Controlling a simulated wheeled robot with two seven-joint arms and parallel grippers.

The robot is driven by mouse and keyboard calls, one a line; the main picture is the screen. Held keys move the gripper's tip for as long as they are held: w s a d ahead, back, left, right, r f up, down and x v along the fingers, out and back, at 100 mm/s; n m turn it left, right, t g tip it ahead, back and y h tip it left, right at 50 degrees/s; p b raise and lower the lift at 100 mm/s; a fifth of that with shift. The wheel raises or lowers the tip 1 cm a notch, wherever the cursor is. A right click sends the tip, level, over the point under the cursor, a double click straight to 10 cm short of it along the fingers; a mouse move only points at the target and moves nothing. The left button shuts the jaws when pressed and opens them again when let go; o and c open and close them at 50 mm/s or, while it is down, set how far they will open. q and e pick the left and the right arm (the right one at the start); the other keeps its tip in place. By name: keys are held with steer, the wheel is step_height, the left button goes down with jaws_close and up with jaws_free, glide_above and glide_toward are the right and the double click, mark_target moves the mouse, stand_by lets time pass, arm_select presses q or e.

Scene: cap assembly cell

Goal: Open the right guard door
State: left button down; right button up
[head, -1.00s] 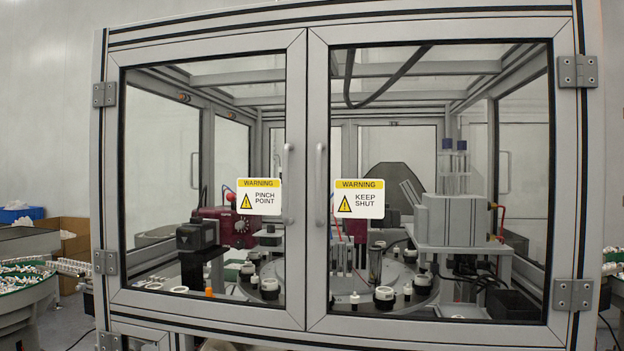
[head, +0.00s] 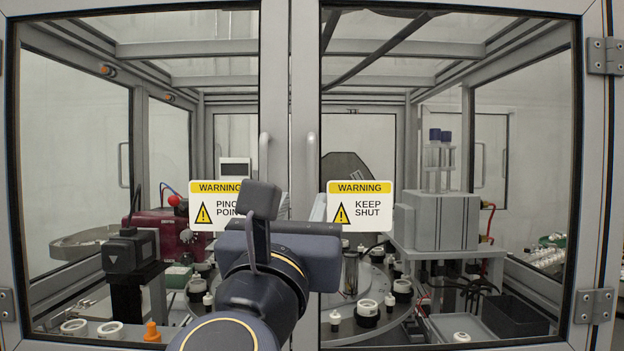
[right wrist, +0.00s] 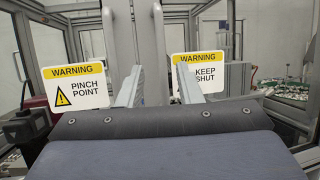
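The right guard door (head: 587,150) is a grey-framed clear panel, shut, with a "KEEP SHUT" warning sign (head: 359,206). Its upright bar handle (head: 312,158) is near the centre seam; the lower part is hidden behind my right gripper (head: 301,204). The right wrist view shows the gripper (right wrist: 159,78) open, its two fingers apart and pointing at the doors. There the right door's handle (right wrist: 159,45) appears between the fingertips; I cannot tell whether they reach around it. My left gripper is not in view.
The left guard door (head: 275,60) is shut beside it, with its own handle (head: 264,160) close to my right gripper. Hinges (head: 605,56) are on the right door's outer edge. Behind the glass are a grey machine block (head: 437,220) and a round table with several parts.

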mark_target(310, 186)
steer(key=p+x, duration=0.2)
steer(key=x, duration=0.4)
steer(key=shift+w+d+r, duration=0.15)
steer(key=shift+w+d, duration=0.05)
jaws_close()
